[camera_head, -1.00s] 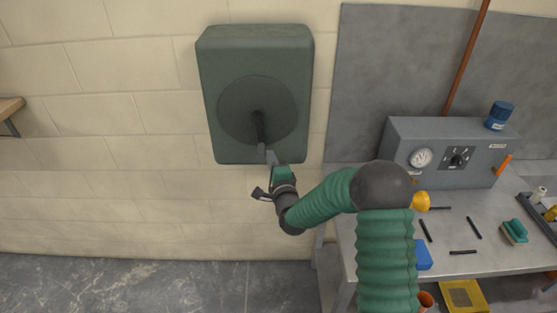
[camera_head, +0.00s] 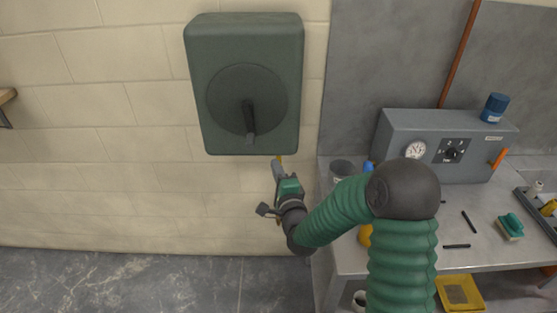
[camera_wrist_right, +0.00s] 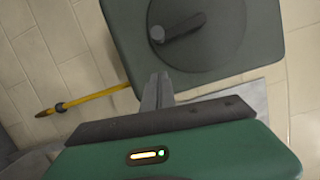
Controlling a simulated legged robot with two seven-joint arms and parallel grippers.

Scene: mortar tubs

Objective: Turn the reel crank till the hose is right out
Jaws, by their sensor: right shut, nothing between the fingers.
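The dark green hose reel (camera_head: 291,80) is fixed to the block wall. Its crank (camera_head: 249,118) sits on a round disc and points down. The crank (camera_wrist_right: 178,27) also shows in the right wrist view. My right gripper (camera_head: 278,168) is shut and empty, below and to the right of the crank, apart from it. In the wrist view its fingers (camera_wrist_right: 157,88) overlap the reel's edge. The yellow hose (camera_wrist_right: 100,94) comes out past the reel's edge there, with a brownish end piece. In the head view only a yellow bit shows by the fingertips. My left gripper is out of view.
A grey workbench (camera_head: 480,215) stands on the right with a gauge box (camera_head: 440,170), a blue jar (camera_head: 495,107) and small tools.

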